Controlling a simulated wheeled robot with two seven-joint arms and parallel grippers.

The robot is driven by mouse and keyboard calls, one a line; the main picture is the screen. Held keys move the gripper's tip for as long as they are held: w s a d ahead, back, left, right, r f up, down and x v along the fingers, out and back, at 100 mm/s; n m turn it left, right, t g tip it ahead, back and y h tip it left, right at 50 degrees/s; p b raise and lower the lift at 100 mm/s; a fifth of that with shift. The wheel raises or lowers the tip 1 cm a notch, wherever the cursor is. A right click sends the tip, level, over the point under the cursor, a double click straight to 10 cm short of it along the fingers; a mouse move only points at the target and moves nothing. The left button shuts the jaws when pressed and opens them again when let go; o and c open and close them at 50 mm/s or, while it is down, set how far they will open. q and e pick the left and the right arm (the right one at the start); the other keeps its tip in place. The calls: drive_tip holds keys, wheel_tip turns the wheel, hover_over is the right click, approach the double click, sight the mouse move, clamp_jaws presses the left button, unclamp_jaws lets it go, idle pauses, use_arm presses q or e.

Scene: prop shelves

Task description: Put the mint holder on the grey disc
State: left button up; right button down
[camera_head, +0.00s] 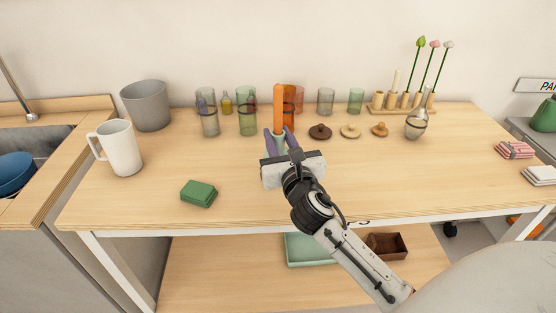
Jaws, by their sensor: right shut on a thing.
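My right gripper (279,136) reaches in over the table from the front, with its purple fingers shut on the mint holder (279,145). Only a small pale green part of the mint holder shows between the fingers; the rest is hidden by the gripper. I cannot tell whether the holder touches the table. I cannot make out the grey disc in this view. My left gripper is not in view.
Coloured glasses (247,117) and an orange glass (289,97) stand close behind the gripper.

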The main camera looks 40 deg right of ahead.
drive_tip(key=shift+f+b, duration=0.75)
drive_tip(key=shift+f, duration=1.65)
drive_tip(key=shift+f, duration=0.15)
drive_tip(key=c, duration=1.4)
unclamp_jaws()
drive_tip(key=shift+s+a, duration=0.15)
drive_tip(key=shift+s, duration=0.15)
drive_tip(key=b+v, duration=0.1)
drive_tip(key=v, duration=1)
drive_tip(key=shift+s, duration=0.25)
